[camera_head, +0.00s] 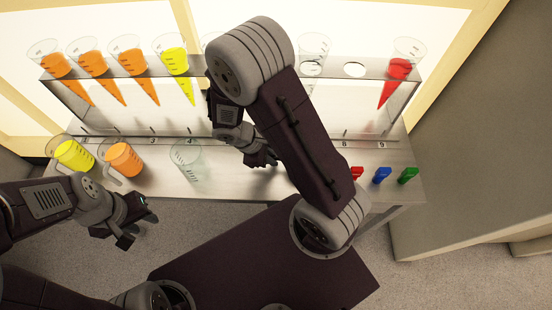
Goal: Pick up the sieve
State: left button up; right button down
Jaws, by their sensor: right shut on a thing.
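I cannot make out a sieve; the middle of the shelf and table is hidden behind my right arm. My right gripper (262,158) is low over the table, right of an empty clear beaker (186,163). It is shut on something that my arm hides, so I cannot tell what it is. My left gripper (138,229) is open and empty in front of the table's left part, below a beaker of orange juice (124,159).
A raised rack (130,68) holds conical glasses, several with orange juice, one yellow (178,72), one red (398,70). A yellow beaker (74,154) stands at left. Red, blue (382,175) and green (408,175) small items lie at right. A wall closes the right side.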

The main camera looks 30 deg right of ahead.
jog(key=r, duration=0.1)
jog(key=r+p, duration=0.1)
jog(key=r, duration=0.1)
jog(key=shift+s+r, duration=0.2)
jog(key=shift+r, duration=0.05)
jog(key=s+d+r+b, duration=0.2)
jog(key=s+r+b, duration=0.4)
jog(key=s, duration=0.5)
